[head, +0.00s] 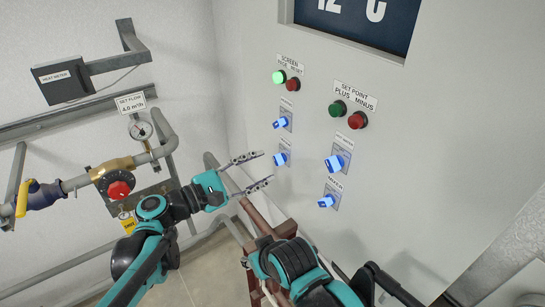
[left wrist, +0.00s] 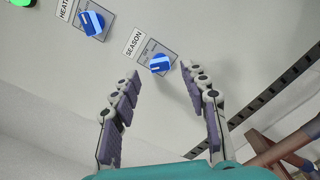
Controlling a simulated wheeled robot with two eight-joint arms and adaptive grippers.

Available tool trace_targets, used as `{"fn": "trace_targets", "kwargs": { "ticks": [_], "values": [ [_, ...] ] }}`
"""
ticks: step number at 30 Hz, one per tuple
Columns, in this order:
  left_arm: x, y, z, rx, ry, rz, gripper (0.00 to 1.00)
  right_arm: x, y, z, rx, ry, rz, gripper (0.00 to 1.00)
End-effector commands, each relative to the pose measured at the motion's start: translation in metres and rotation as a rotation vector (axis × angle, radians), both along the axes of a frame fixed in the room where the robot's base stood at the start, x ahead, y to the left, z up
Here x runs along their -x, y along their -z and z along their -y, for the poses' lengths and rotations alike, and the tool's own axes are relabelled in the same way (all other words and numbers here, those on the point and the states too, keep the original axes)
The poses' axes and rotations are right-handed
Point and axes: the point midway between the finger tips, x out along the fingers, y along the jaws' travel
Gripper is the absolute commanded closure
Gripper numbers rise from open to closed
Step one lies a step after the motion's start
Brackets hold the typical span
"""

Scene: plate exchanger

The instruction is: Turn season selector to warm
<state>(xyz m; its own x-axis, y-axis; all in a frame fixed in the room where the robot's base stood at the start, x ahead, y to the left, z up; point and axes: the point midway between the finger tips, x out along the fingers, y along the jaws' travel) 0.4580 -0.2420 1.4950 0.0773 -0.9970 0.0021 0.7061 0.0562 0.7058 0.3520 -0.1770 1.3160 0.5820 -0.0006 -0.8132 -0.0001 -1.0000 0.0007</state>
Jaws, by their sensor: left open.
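The season selector is a blue knob (left wrist: 160,64) on a grey plate, under a SEASON label in the left wrist view. In the head view it is the lower knob of the left column (head: 281,158). My left gripper (head: 267,166) is open and empty in front of the panel. In the left wrist view its two fingers point at the knob, one on each side in the picture; no contact shows. My right gripper is not in view.
A heating knob (left wrist: 92,23) is the neighbouring selector. More blue knobs (head: 335,162) and a mixer knob (head: 327,201) are to the right. Green and red buttons (head: 357,120) sit above.

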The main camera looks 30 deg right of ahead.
Motion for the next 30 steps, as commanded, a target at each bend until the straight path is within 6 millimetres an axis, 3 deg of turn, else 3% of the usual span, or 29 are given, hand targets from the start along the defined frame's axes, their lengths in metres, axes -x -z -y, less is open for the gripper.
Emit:
{"fn": "trace_targets", "kwargs": {
  "ticks": [3,8,18,24,30],
  "values": [
    [-0.001,-0.001,0.021,-0.001,0.004,0.001,0.55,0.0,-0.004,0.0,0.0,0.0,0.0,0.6],
    [-0.002,-0.001,0.038,-0.001,0.002,0.002,0.55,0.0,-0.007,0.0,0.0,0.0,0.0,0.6],
    [-0.004,0.0,0.043,-0.002,-0.001,0.002,0.55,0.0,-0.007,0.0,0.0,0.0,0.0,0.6],
    [-0.004,0.0,0.043,-0.002,-0.001,0.002,1.0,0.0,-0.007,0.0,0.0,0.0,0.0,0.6],
    [-0.003,0.0,0.043,-0.002,-0.001,0.006,1.0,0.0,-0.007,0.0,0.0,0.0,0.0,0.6]
  ]
}}
